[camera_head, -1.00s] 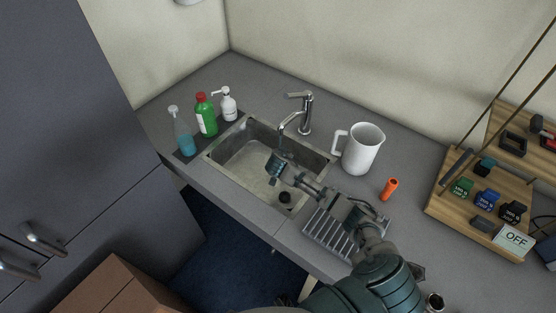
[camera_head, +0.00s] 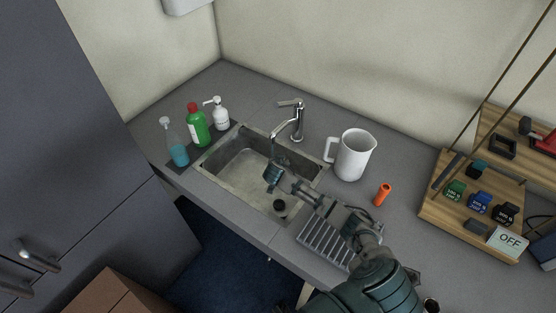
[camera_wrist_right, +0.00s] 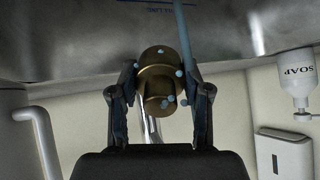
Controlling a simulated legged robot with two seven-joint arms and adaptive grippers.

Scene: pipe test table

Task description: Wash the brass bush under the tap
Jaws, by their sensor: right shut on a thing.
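In the right wrist view the brass bush (camera_wrist_right: 158,80) is a dull gold stepped cylinder between the two dark fingers of my right gripper (camera_wrist_right: 160,100), which is shut on it. Pale blue drops dot the bush, and a thin blue water stream (camera_wrist_right: 185,50) runs beside it. In the head view my right gripper (camera_head: 274,177) is over the sink (camera_head: 232,160), below the spout of the chrome tap (camera_head: 297,120). A thin stream comes from the spout towards the gripper. The bush is not clear in the head view. My left gripper is not in view.
A white jug (camera_head: 354,155) and an orange object (camera_head: 382,194) are right of the tap. A drain rack (camera_head: 326,243) lies under my right arm.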

